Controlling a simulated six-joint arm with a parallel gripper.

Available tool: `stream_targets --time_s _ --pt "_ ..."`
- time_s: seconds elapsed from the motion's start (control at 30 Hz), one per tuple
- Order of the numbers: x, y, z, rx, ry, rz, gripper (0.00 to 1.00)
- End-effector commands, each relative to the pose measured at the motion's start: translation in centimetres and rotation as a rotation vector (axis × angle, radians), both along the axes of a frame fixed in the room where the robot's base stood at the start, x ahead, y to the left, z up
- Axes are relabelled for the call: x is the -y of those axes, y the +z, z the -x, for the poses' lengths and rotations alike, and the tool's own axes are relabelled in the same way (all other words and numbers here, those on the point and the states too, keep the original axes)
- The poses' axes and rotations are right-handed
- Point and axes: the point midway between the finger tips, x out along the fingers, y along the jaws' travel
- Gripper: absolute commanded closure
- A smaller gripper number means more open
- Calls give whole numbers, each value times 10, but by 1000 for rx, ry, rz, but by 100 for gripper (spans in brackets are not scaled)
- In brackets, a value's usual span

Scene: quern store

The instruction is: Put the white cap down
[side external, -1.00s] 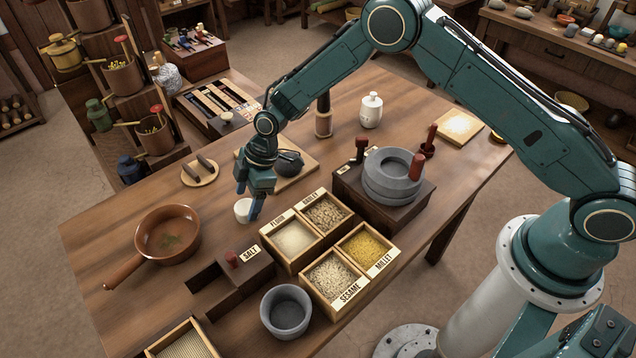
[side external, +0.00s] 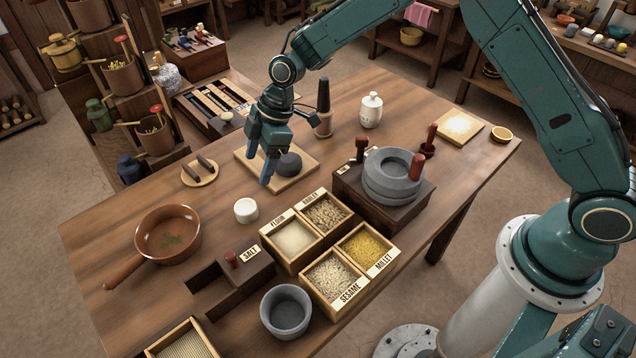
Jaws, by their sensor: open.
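The white cap (side external: 246,210) stands on the wooden table (side external: 95,237), left of the flour compartment and right of the brown pan. It is a small, short, round white piece, fully in view and apart from the things around it. My gripper (side external: 268,168) is open and empty. It hangs above and a little to the right of the cap, in front of a wooden board (side external: 298,179) with a dark round lump (side external: 289,164) on it. The gripper hides part of that board.
A divided grain box (side external: 289,268) stands in front and right of the cap. A stone quern (side external: 392,178) is at the right, a brown pan (side external: 168,236) at the left, and a salt box (side external: 232,273) in front. A white bottle (side external: 371,110) stands farther back.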

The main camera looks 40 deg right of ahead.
Motion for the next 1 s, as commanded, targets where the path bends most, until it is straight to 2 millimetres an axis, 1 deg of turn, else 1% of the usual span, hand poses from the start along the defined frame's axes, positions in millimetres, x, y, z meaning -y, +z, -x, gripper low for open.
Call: stream_targets --time_s 0.43,0.57,0.67,0.77,0.87,1.0 --pt "0 0 0 0 0 0 31" --pt "2 4 0 2 -8 1 31" --pt "6 14 2 4 -27 5 31" --pt "13 31 5 6 -60 11 31" --pt "23 54 11 11 -109 18 31" --pt "42 91 25 17 -196 30 31"
